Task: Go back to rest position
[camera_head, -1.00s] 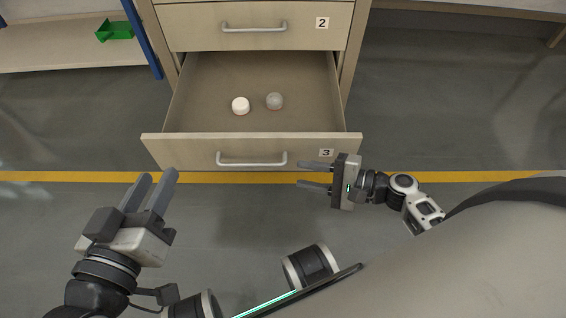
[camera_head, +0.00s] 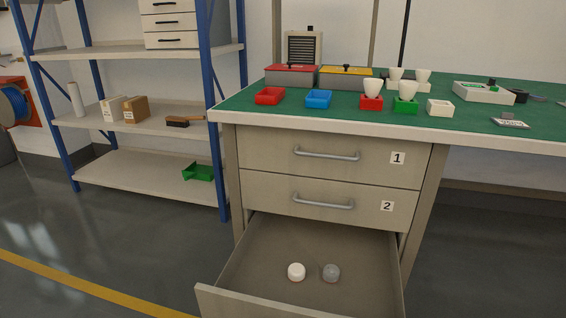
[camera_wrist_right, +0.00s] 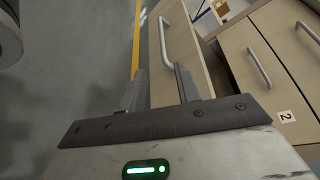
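Neither gripper shows in the head view. In the right wrist view my right gripper (camera_wrist_right: 160,88) is open and empty, its two fingers apart. Beyond the fingers is the handle (camera_wrist_right: 163,45) of the pulled-out bottom drawer; I cannot tell the exact distance, but the fingers are not closed on it. In the head view the bottom drawer (camera_head: 250,302) stands open under drawers 1 and 2. A white round piece (camera_head: 296,271) and a grey round piece (camera_head: 331,273) lie inside it, side by side.
The green-topped workbench (camera_head: 240,102) holds a red bin (camera_head: 270,96), a blue bin (camera_head: 318,98) and white bulbs in red and green holders. A blue-framed shelf (camera_head: 215,120) stands at the left. The floor (camera_head: 120,255) before it is clear.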

